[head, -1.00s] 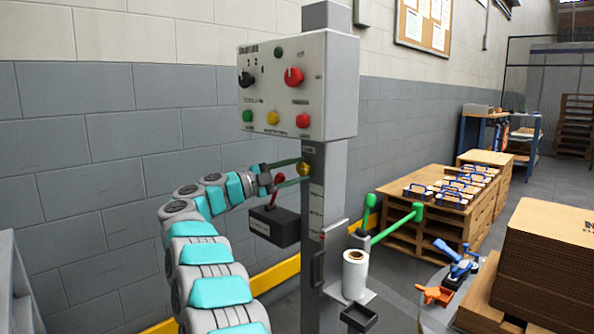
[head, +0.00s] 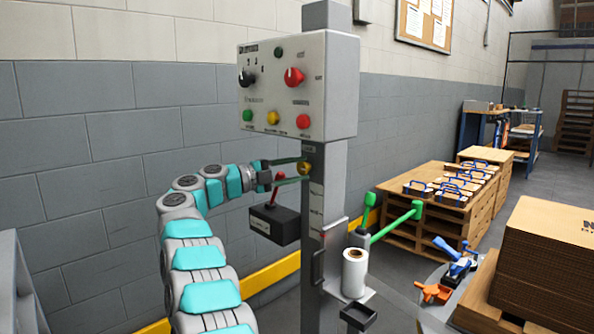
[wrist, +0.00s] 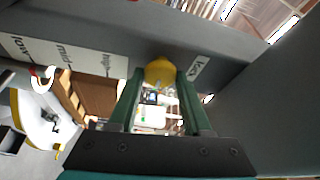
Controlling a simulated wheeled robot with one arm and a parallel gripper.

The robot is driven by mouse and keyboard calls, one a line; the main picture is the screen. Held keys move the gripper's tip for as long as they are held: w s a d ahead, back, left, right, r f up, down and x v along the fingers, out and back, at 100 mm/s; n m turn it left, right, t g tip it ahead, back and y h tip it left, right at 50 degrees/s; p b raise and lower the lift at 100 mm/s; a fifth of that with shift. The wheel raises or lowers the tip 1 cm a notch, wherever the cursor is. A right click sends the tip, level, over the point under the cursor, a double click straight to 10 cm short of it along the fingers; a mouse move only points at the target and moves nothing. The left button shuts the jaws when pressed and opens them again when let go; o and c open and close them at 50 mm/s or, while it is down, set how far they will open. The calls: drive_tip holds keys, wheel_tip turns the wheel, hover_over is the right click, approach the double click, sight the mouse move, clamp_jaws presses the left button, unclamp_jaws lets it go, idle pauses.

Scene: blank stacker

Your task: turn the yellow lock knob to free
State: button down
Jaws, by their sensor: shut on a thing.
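The yellow lock knob (head: 304,167) is on the front of the grey column (head: 323,220), below the control box. My gripper (head: 300,169) reaches it from the left, its two green fingers at the knob. In the wrist view the yellow knob (wrist: 160,72) sits between the fingertips of my gripper (wrist: 161,80), which are shut on it. A label reading "lock" (wrist: 197,67) is on the column beside the knob. The knob's turned position cannot be told.
A control box (head: 297,87) with knobs and buttons is above. A black box with a red lever (head: 273,215) is just below my gripper. A white roll (head: 355,272) and green handles (head: 415,211) are lower right. Pallets (head: 440,205) stand behind.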

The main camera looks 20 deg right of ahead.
drive_tip(key=shift+c, duration=1.7)
unclamp_jaws()
drive_tip(key=shift+a, duration=0.1)
drive_tip(key=a, duration=0.7)
drive_tip(key=shift+w+a+f, duration=0.15)
drive_tip(key=shift+a+f, duration=0.15)
